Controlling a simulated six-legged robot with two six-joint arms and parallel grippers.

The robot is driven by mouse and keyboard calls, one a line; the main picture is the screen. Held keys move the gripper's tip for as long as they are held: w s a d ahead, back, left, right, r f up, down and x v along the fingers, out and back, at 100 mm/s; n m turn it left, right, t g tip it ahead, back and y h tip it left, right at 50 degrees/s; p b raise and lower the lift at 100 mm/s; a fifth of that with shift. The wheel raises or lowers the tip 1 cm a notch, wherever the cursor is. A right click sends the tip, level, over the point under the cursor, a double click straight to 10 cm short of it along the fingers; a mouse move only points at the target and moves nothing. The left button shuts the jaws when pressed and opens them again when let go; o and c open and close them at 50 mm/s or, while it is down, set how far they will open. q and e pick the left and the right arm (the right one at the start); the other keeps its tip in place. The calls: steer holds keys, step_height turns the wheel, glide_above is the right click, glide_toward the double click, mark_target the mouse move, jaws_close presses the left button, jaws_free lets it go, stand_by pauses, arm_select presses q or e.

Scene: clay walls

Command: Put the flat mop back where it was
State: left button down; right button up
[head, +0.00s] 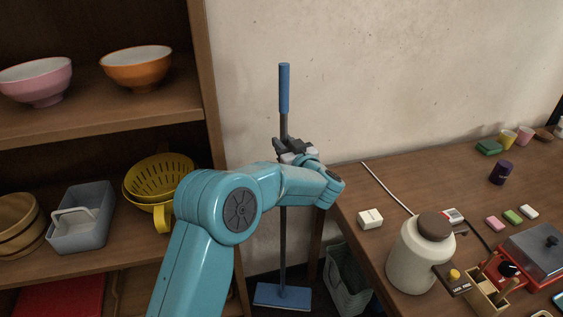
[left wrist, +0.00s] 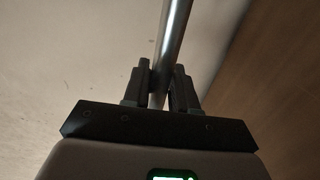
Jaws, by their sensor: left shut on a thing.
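The flat mop (head: 284,87) stands upright in the gap between the shelf unit and the table, in front of the wall. It has a blue grip at the top, a grey pole and a flat blue head (head: 283,296) low down at the floor. My left gripper (head: 290,147) is shut on the pole just below the blue grip. In the left wrist view the pole (left wrist: 174,35) passes between the two dark fingers (left wrist: 161,85). Part of the pole is hidden behind my left arm. My right gripper is not in view.
The brown shelf unit (head: 212,80) on the left holds bowls, a yellow colander (head: 160,177) and a grey bin (head: 82,225). The wooden table (head: 395,187) on the right carries a cream jar (head: 420,255) and small items. A grey-green basket (head: 347,275) stands under the table, close to the mop head.

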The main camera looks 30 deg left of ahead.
arm_select(q)
step_height(320, 180, down, 7)
steer(key=a, duration=0.1)
steer(key=shift+w+r+b, duration=0.15)
steer(key=shift+w+b, duration=0.15)
steer(key=shift+b, duration=0.15)
steer(key=shift+a, duration=0.1)
steer(key=c, duration=0.9)
jaws_free()
steer(key=shift+f, duration=0.3)
